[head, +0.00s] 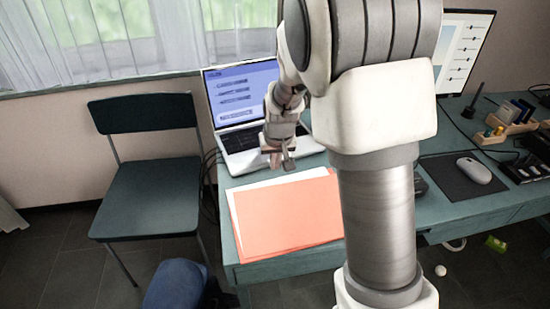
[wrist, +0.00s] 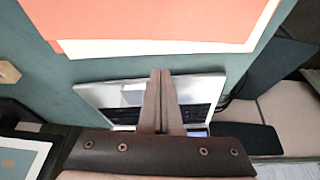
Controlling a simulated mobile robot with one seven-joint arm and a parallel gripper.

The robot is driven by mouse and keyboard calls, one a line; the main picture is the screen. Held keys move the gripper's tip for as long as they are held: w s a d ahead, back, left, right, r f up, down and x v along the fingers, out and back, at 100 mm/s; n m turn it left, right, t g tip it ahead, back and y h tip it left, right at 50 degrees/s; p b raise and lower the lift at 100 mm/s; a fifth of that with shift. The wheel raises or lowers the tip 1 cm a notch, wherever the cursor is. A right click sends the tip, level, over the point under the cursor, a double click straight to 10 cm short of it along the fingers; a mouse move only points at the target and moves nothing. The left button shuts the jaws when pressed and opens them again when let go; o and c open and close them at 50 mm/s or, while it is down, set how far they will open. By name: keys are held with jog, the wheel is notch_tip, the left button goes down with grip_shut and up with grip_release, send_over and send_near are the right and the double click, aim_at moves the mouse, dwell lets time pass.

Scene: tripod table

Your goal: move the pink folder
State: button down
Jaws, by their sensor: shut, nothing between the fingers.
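The pink folder (head: 288,217) lies flat at the near left end of the green desk (head: 455,222), with white paper showing past its edges. In the wrist view the folder (wrist: 150,18) is at the top, with a white sheet (wrist: 150,47) along its edge. My gripper (head: 288,165) hangs above the desk by the folder's far edge, near the laptop. In the wrist view my gripper (wrist: 161,75) has its fingers together with nothing between them, apart from the folder. Part of the folder's right side is hidden behind my arm in the head view.
An open laptop (head: 240,140) stands just behind the folder. A monitor (head: 462,50), a mouse (head: 474,170) on a dark pad and a wooden organizer (head: 490,136) are on the right. A green chair (head: 150,195) stands left of the desk; a blue stool (head: 175,285) is in front.

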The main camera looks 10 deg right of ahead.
aim_at(274, 177)
jog(key=shift+b+x, duration=0.5)
jog(key=shift+x, duration=1.9)
jog(key=shift+s, duration=0.15)
